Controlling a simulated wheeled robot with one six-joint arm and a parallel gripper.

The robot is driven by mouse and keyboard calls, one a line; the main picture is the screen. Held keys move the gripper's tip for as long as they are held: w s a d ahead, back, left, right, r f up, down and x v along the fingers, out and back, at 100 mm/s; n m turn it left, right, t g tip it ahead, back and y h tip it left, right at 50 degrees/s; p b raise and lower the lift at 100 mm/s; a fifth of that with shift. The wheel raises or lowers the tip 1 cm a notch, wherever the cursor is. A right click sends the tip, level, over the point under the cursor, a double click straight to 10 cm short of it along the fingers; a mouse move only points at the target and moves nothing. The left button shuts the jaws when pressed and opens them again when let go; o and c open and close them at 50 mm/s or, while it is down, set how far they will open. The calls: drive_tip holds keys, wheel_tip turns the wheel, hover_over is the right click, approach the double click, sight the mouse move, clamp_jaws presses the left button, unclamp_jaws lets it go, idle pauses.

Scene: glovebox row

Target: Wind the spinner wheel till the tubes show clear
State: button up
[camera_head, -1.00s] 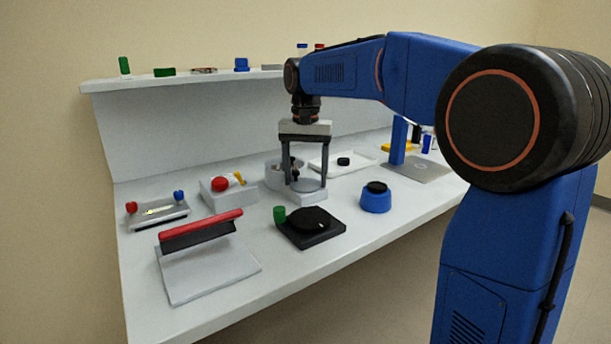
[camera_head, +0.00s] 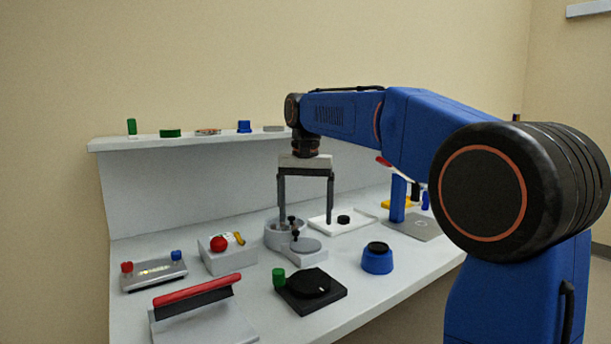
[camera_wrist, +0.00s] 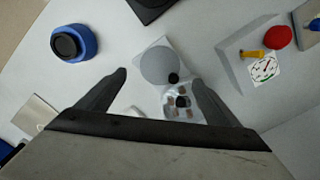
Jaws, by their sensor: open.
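The spinner (camera_head: 320,255) is a light grey unit on the bench, with a round bowl (camera_head: 272,238) and a flat grey wheel (camera_head: 306,245) that carries a dark upright knob (camera_head: 295,237). In the wrist view the wheel (camera_wrist: 157,63) has its black knob (camera_wrist: 173,78) near its rim, beside the bowl. The bowl holds small tubes (camera_wrist: 182,101); whether they look clear I cannot tell. My gripper (camera_head: 305,224) is open and empty, pointing down above the spinner. In the wrist view my fingers (camera_wrist: 159,77) are spread either side of the wheel and knob, apart from them.
A black unit with a green knob (camera_head: 312,288) and a blue round pot (camera_head: 377,260) stand in front. Left are a box with a red button (camera_head: 228,258) and a red-handled device (camera_head: 195,298). A white tray (camera_head: 340,224) lies behind. A shelf (camera_head: 200,140) runs along the back.

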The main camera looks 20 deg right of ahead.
wheel_tip(320, 180, up, 11)
hover_over(305, 243)
drive_tip(key=shift+s+f, duration=0.1)
idle(0.4)
wheel_tip(305, 243, down, 18)
drive_tip(key=n, duration=0.4)
drive_tip(key=shift+r, duration=0.25)
idle(0.4)
drive_tip(key=c, duration=1.1)
